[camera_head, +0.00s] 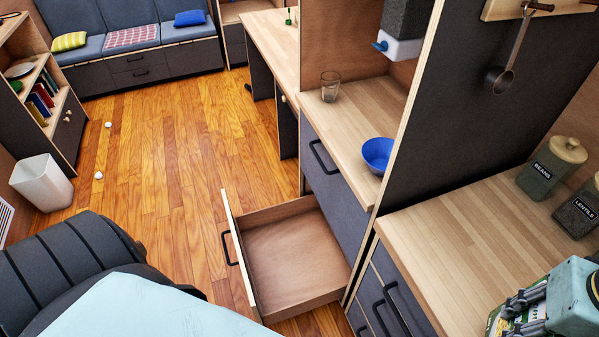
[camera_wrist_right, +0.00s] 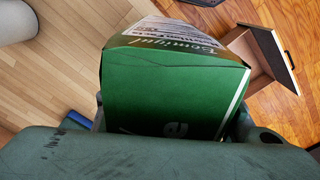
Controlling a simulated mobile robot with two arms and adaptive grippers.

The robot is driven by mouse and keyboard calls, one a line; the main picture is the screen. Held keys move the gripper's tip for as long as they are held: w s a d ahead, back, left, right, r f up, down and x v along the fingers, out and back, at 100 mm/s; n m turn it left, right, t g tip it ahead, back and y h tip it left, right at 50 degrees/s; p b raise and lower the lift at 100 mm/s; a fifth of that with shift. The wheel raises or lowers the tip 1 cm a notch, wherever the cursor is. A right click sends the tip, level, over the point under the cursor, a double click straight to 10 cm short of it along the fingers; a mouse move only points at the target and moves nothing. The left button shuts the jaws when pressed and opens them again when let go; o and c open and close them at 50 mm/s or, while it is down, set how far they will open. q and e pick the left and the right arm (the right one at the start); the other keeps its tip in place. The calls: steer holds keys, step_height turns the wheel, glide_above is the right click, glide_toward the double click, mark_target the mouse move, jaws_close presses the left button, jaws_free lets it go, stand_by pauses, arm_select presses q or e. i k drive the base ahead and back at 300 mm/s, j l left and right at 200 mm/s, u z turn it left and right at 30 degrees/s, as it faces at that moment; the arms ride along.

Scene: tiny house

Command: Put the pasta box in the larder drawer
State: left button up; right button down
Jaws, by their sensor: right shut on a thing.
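The pasta box is green with a printed label. My right gripper (camera_head: 527,303) is shut on it, at the lower right of the head view above the right counter. The box (camera_head: 500,321) is mostly hidden there behind the gripper. In the right wrist view the pasta box (camera_wrist_right: 175,100) fills the middle, held between the fingers. The larder drawer (camera_head: 292,256) is pulled open, low beside the floor in the middle of the head view, and looks empty. It also shows at the upper right of the right wrist view (camera_wrist_right: 252,62). My left gripper is not in view.
A dark tall panel (camera_head: 455,105) stands between the right counter (camera_head: 450,235) and the shelf holding a blue bowl (camera_head: 377,154) and a glass (camera_head: 330,86). Jars (camera_head: 553,166) stand at the counter's back. Floor (camera_head: 165,150) left of the drawer is largely clear.

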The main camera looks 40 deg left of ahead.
mark_target(280, 275)
steer(key=u, duration=0.4)
steer(key=j+u, duration=0.15)
steer(key=u, duration=0.6)
steer(key=i+j, duration=0.15)
steer(key=j, duration=0.2)
steer(key=i+j, duration=0.15)
steer(key=j, duration=0.15)
steer(key=i+j, duration=0.15)
steer(key=j, duration=0.2)
steer(key=i+j, duration=0.15)
steer(key=j, duration=0.15)
steer(key=u, duration=0.05)
